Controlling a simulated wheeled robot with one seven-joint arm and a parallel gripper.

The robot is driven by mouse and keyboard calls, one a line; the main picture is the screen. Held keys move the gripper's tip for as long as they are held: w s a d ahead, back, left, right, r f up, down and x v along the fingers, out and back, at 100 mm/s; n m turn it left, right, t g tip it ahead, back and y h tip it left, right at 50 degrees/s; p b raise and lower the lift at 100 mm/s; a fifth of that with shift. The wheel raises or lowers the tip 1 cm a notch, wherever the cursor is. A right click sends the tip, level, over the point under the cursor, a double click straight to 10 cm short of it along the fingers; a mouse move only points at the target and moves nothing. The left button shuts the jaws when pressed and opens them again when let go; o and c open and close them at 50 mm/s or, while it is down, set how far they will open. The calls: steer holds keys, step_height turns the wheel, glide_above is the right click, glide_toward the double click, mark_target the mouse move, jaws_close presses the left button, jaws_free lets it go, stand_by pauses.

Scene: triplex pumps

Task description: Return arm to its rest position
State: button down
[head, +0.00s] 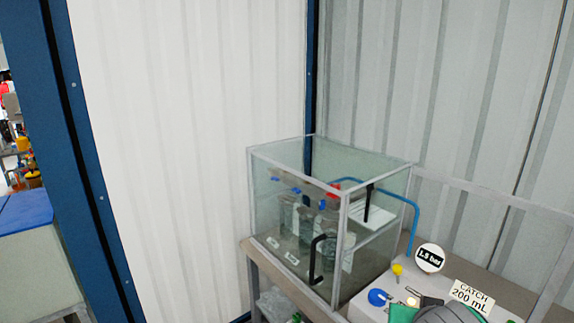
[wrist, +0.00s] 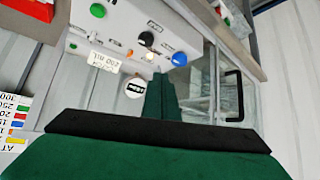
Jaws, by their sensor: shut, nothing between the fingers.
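My gripper (wrist: 161,80) shows in the wrist view as two dark green fingers side by side, shut and empty. It points toward the grey control panel (wrist: 125,30), with the white round gauge (wrist: 135,87) just left of the fingertips. I cannot tell the distance to the panel. In the head view, dark grey and green parts of my arm (head: 440,313) show at the bottom right edge, in front of the panel. The rest of my arm is out of view.
A clear glass enclosure (head: 275,170) with a black handle (head: 318,258) stands on the bench, holding several cylinders. A blue post (head: 85,160) stands left.

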steer(key=w+a+f+t+y, duration=0.1)
steer(key=w+a+t+y, duration=0.25)
steer(key=a, duration=0.45)
steer(key=w+a+f+t+y, duration=0.1)
steer(key=w+a+t+y, duration=0.1)
steer(key=w+a, duration=0.45)
steer(key=s+a+f+m+t, duration=0.3)
steer(key=s+a+f, duration=0.1)
steer(key=a+f, duration=0.4)
steer(key=s+a+f+h, duration=0.2)
steer(key=s+a+f, duration=0.1)
steer(key=s+f, duration=0.5)
steer(key=s+a+f+h, duration=0.1)
steer(key=s+a+f, duration=0.1)
steer(key=s+f, duration=0.55)
steer(key=s+d+f+n+g, duration=0.1)
steer(key=s+n, duration=0.6)
steer(key=s, duration=1.5)
steer(key=shift+s+d+g+y, duration=0.25)
steer(key=shift+s+g+y, duration=0.1)
steer(key=shift+y, duration=0.1)
